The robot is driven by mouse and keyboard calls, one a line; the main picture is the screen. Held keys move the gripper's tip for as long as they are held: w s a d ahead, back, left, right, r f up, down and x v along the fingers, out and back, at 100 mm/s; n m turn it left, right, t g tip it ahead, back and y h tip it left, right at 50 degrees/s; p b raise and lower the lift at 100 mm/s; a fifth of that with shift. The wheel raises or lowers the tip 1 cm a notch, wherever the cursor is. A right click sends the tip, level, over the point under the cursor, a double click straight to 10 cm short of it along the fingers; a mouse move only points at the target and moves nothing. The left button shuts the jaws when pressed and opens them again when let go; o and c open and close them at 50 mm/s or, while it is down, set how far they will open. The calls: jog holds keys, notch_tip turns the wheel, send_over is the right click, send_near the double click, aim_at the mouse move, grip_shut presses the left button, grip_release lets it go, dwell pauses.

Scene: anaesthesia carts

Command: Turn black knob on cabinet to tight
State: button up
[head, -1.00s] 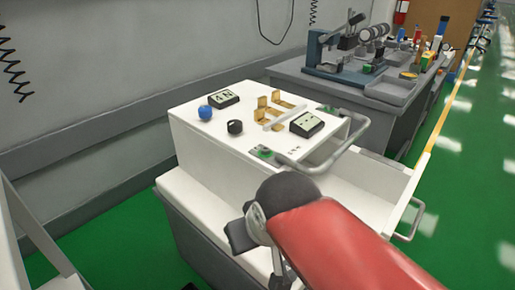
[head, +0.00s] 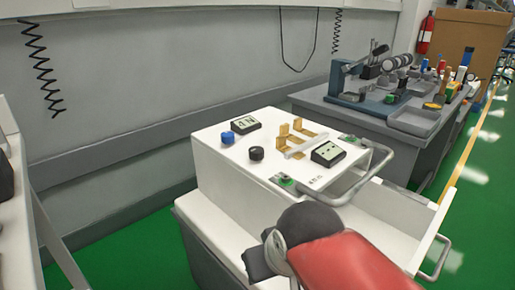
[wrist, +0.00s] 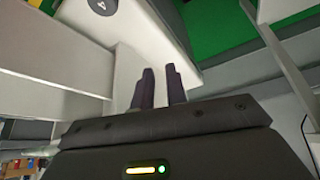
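The black knob (head: 256,153) stands on the white top of the cabinet (head: 215,165), to the right of and in front of a blue knob (head: 227,137). My red and dark grey arm reaches in at the bottom right of the head view, in front of the cabinet. The fingers of my gripper (wrist: 160,72) point up in the wrist view, with a narrow gap and nothing between them. A dark round piece with a white mark (wrist: 103,5) shows at the top edge there; I cannot tell whether it is the black knob.
Two dark-framed displays (head: 245,124) (head: 328,153), brass brackets (head: 284,134) and a grey handle rail (head: 375,170) sit on the cabinet. A grey workbench (head: 385,125) with tools stands behind right. Green floor (head: 100,250) is clear at left.

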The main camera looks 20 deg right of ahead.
jog(key=o, duration=0.7)
jog(key=shift+n+g, duration=0.6)
jog(key=w+r, duration=0.4)
jog(key=w+d+r, duration=0.1)
jog(key=r, duration=0.1)
jog(key=shift+w+r, duration=0.3)
jog(key=shift+w, duration=0.1)
jog(key=shift+o, duration=0.9)
jog(key=w+d+r+n+g, duration=0.1)
jog(key=w+d+r, duration=0.1)
jog(key=w+r, duration=0.4)
jog(key=shift+w+r+n, duration=0.15)
jog(key=shift+w+n, duration=0.25)
jog(key=shift+w, duration=0.6)
notch_tip(320, 180, up, 4)
jog(key=n+g, duration=0.3)
send_over(256, 149)
jog(key=shift+s+a, duration=0.15)
jog(key=shift+s, duration=0.15)
jog(key=shift+w+d+f+n, duration=0.2)
jog(key=shift+w+f+n, duration=0.1)
jog(key=shift+w, duration=0.1)
notch_tip(256, 149, down, 8)
jog(key=b, duration=0.3)
jog(key=shift+r, duration=0.2)
jog(key=c, duration=1)
